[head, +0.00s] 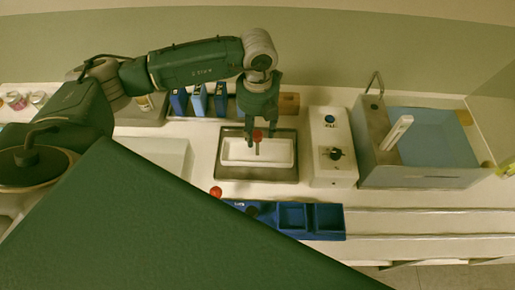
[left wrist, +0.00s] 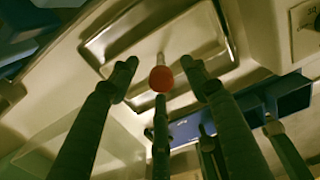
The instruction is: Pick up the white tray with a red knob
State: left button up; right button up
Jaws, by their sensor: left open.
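The white tray (head: 282,155) is a shallow rectangle lying in a grey metal pan (head: 230,176) on the counter. Its red knob (head: 257,136) stands up near the middle, on a short stem. My left gripper (head: 261,134) points down over the tray, its fingers spread around the knob. In the left wrist view the red knob (left wrist: 161,79) shows between the open fingertips of my left gripper (left wrist: 160,77). I cannot tell whether any finger touches it. My right gripper is not in view.
A white device with a dial (head: 334,170) stands right of the pan, then a sink (head: 430,140). Blue boxes (head: 199,98) stand behind left. A blue compartment bin (head: 327,222) lies in front; another red knob (head: 216,191) shows near it. My green body hides the lower left.

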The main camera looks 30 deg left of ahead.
aim_at(257, 145)
pick_arm(q)
jog(key=f+p, duration=0.1)
jog(key=f, duration=0.2)
jog(key=shift+s+f, duration=0.15)
jog(key=shift+s, duration=0.05)
jog(key=shift+f, duration=0.2)
jog(key=shift+c, duration=1.3)
grip_shut()
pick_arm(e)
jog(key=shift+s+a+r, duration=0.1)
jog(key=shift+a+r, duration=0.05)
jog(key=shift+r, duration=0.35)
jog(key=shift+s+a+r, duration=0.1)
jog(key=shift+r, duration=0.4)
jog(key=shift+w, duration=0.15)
